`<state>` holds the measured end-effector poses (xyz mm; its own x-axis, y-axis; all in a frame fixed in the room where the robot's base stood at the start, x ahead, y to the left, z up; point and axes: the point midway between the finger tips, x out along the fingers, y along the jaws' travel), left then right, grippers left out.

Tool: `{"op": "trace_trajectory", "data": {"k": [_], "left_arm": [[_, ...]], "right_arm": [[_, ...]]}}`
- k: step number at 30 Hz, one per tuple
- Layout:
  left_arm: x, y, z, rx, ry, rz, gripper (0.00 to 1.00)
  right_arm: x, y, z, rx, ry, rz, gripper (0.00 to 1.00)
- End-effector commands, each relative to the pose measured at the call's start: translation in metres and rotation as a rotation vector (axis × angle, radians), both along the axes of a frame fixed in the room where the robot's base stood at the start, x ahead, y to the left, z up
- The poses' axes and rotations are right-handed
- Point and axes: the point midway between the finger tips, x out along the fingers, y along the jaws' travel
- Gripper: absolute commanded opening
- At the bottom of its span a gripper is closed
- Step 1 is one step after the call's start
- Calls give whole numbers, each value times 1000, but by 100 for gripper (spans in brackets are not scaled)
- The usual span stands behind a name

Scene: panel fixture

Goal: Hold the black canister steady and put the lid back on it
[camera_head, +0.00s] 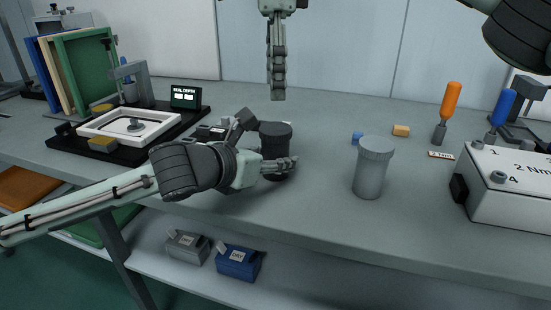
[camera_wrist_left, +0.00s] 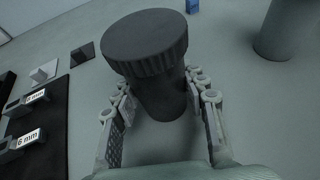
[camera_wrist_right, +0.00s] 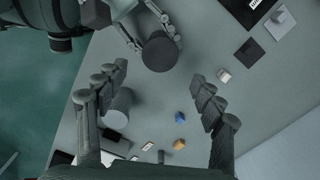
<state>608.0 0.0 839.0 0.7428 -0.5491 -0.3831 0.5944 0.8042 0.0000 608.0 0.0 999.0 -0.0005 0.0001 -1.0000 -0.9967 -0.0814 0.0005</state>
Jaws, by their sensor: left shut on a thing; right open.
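The black canister (camera_wrist_left: 163,98) stands upright on the bench, with its wide ribbed black lid (camera_wrist_left: 146,42) resting on top. I cannot tell how tightly the lid is seated. In the head view the lid (camera_head: 275,130) shows above my left gripper (camera_head: 268,155), which is shut around the canister's body, one finger on each side. My right gripper (camera_head: 277,92) is open and empty, fingers pointing down, above and apart from the lid. In the right wrist view the lid (camera_wrist_right: 160,52) lies beyond the open fingers (camera_wrist_right: 158,95).
A grey ribbed-top canister (camera_head: 372,172) stands to the right. A blue block (camera_head: 357,138) and an orange block (camera_head: 401,131) lie behind. A white torque box (camera_head: 510,185) is at far right. A black fixture board (camera_head: 75,152) with a white frame is at left.

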Motion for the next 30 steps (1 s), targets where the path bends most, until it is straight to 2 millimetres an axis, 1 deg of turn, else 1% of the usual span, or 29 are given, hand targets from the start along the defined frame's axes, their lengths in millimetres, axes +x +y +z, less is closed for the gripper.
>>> {"op": "trace_trajectory", "data": {"k": [4,7,15,21,25,30], "left_arm": [[0,0,0,0,0,0,0],[0,0,0,0,0,0,0],[0,0,0,-1,-1,0,0],[0,0,0,-1,-1,0,0],[0,0,0,-1,-1,0,0],[0,0,0,-1,-1,0,0]], "right_arm": [[0,0,-2,-1,0,-1,68],[0,0,-9,-2,1,-2,68],[0,-1,-50,-1,3,-3,68],[0,-1,-73,-1,1,-4,68],[0,-1,-79,0,-1,-4,68],[0,0,-80,0,-1,-5,68]]}}
